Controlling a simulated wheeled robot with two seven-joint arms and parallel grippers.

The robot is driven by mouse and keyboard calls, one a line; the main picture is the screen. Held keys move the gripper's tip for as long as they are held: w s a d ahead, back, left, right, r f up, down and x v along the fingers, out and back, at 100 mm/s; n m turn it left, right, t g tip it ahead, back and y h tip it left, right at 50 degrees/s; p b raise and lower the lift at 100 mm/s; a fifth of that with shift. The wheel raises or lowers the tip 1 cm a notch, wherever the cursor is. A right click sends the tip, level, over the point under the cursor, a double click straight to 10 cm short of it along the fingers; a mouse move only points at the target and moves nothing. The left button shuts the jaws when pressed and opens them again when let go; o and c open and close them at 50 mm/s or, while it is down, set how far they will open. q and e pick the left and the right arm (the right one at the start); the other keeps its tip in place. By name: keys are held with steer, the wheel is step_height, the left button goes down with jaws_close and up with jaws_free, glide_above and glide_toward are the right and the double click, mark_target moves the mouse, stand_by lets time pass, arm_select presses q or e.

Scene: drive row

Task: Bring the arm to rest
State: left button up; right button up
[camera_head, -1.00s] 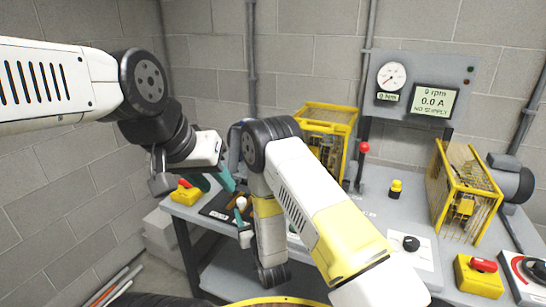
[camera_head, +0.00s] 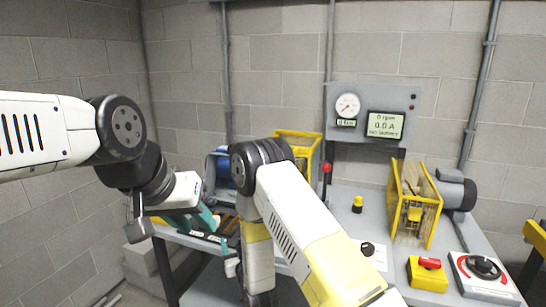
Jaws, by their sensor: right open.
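My left arm comes in from the left, and its gripper (camera_head: 193,219) with teal fingers hangs over the left end of the grey bench (camera_head: 330,205). Its fingers look apart, with nothing seen between them. My right arm rises from the bottom, bends at a black elbow joint and runs down in front of the bench. Its gripper (camera_head: 229,250) shows only as a small teal and white part beside the forearm, mostly hidden. It is open, and I see nothing held in it.
A gauge panel (camera_head: 412,100) reads 0 rpm and 0.0 A. Yellow cages (camera_head: 434,222) and (camera_head: 311,142), a red-knobbed lever (camera_head: 327,168), a yellow button (camera_head: 357,204), a red-handled yellow box (camera_head: 428,279) and a rotary switch (camera_head: 484,272) stand on the bench. Block walls enclose the back and left.

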steer(key=w+d+r+m+g+h, duration=0.1)
steer(key=w+d+r, duration=0.15)
steer(key=r, duration=0.35)
steer(key=w+d+r+m+g+h, duration=0.1)
steer(key=w+d+r, duration=0.1)
steer(key=d+r, duration=0.25)
steer(key=s+d+r+m+g+h, duration=0.1)
steer(key=s+d+r, duration=0.2)
steer(key=d+r, duration=0.15)
steer(key=s+d+r+g, duration=0.2)
steer(key=d+r, duration=0.1)
steer(key=r, duration=0.3)
steer(key=s+d+r+g, duration=0.1)
steer(key=s+d, duration=0.3)
steer(key=s, duration=0.5)
steer(key=s+d+r+g+h, duration=0.1)
steer(key=s+d+r+g, duration=0.1)
steer(key=s, duration=0.7)
steer(key=s+d+r+g, duration=0.1)
steer(key=s+d+r, duration=0.3)
steer(key=s, duration=0.5)
steer(key=shift+s+d+m+g+h, duration=0.3)
steer(key=shift+d+m+g, duration=0.1)
steer(key=shift+d, duration=0.8)
